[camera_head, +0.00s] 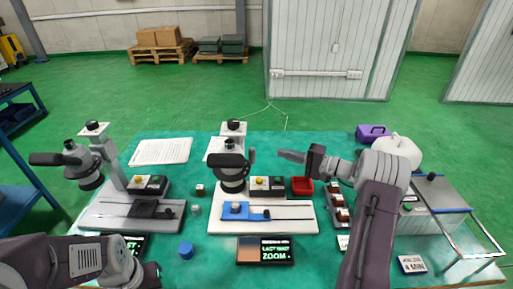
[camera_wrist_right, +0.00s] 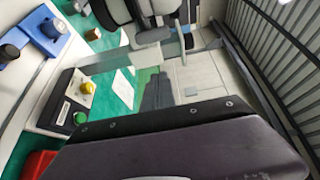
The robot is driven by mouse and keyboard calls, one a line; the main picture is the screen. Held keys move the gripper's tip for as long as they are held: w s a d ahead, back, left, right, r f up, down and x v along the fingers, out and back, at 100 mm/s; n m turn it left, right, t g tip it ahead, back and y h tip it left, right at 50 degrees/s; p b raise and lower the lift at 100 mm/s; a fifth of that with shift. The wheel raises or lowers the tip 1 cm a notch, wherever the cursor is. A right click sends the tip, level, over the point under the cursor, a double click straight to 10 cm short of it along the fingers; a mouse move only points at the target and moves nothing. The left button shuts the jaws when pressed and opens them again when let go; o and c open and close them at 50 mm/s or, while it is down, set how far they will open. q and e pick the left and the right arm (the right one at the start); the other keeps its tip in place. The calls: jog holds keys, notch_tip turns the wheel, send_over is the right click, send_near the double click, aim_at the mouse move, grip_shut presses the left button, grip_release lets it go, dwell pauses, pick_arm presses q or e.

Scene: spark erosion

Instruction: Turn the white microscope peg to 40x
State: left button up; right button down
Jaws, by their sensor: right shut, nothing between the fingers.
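The white microscope (camera_head: 262,222) stands at the middle of the green table, with a black head (camera_head: 232,170) and a white column top (camera_head: 233,128). A small grey upright peg (camera_head: 252,155) sticks out at the right side of the head; its scale is too small to read. My right gripper (camera_head: 284,154) is shut and empty, pointing left, apart from the peg to its right. In the wrist view the dark fingers (camera_wrist_right: 157,92) show near the microscope head (camera_wrist_right: 150,15). My left gripper (camera_head: 152,273) is low at the left front; its fingers are unclear.
A grey microscope (camera_head: 130,214) stands at the left. A red tray (camera_head: 302,186) sits below my right gripper. A dark display reading ZOOM (camera_head: 265,250) and a blue block (camera_head: 186,250) lie in front. A white jug (camera_head: 397,150) and purple box (camera_head: 373,132) stand right.

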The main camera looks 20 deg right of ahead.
jog(key=w+a+r+p, duration=0.1)
jog(key=w+a+p, duration=0.2)
jog(key=a, duration=0.5)
jog(key=shift+w+t+p, duration=0.2)
jog(key=shift+t+p, duration=0.15)
jog(key=shift+t, duration=0.05)
dwell(0.3)
